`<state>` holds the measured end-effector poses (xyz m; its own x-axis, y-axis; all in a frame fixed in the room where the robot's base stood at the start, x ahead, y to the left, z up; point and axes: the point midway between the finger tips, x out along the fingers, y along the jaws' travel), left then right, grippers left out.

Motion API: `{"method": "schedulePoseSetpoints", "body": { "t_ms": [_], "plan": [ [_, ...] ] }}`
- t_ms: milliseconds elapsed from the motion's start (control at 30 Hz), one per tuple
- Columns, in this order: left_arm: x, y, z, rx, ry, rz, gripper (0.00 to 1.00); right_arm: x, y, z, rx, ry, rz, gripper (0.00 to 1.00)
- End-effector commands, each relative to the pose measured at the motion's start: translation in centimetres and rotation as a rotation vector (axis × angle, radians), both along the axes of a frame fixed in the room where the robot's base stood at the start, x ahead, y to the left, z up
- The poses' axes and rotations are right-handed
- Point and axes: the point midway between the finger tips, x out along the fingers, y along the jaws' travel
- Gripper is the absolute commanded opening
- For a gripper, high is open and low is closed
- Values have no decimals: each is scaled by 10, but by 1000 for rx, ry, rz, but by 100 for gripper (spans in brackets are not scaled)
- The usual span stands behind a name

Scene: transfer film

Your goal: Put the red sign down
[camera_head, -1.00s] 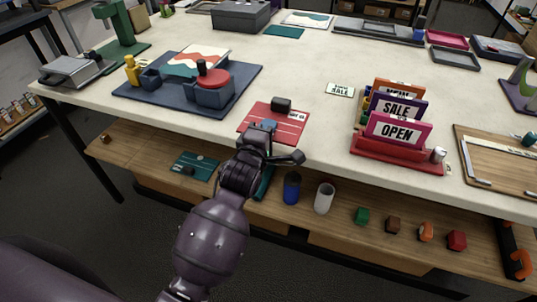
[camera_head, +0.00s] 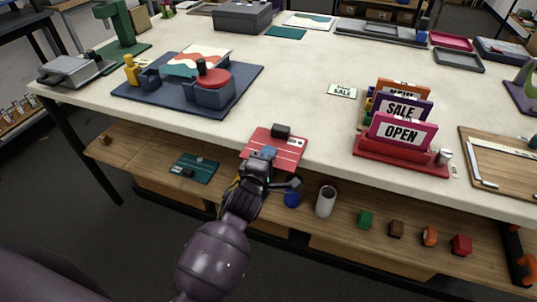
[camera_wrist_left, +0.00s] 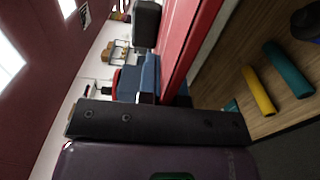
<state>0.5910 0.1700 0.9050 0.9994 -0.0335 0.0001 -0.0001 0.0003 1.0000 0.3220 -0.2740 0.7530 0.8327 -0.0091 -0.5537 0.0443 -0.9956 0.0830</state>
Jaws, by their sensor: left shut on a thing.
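The red sign (camera_head: 262,137) is a flat red panel with white lines. A black block (camera_head: 281,131) sits on its far part. It lies over the table's front edge, with its near end at my left gripper (camera_head: 263,156). That gripper is shut on the sign's near end, by a blue piece (camera_wrist_left: 151,72). The wrist view shows the red panel (camera_wrist_left: 185,35) edge-on beyond the fingers. I cannot tell whether the panel touches the tabletop. The gripper hides the sign's near end. My right gripper is not in view.
A red rack (camera_head: 400,158) holds upright signs, OPEN (camera_head: 403,133) in front. A blue tray (camera_head: 130,95) with a red-lidded container stands left. A small SALE card (camera_head: 342,91) lies beyond. The tabletop between is clear. Several small items and a teal panel (camera_head: 203,164) lie on the shelf below.

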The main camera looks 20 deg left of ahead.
Motion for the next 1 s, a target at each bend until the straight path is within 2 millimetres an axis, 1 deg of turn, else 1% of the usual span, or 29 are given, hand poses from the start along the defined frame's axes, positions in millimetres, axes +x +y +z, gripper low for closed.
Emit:
{"method": "schedulePoseSetpoints", "body": {
  "t_ms": [167,200,333,567,700,867,1000],
  "plan": [
    [0,0,-3,0,0,0,0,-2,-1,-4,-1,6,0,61],
    [0,0,-3,1,0,0,11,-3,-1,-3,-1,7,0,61],
    [0,0,-2,1,0,0,31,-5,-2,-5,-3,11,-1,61],
    [0,0,-2,1,0,0,32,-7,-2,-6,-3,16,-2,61],
    [-1,0,2,0,-1,0,32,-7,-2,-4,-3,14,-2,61],
    [-18,1,0,0,1,0,32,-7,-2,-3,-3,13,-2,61],
    [-41,2,0,-1,2,1,32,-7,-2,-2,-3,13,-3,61]
  ]
}}
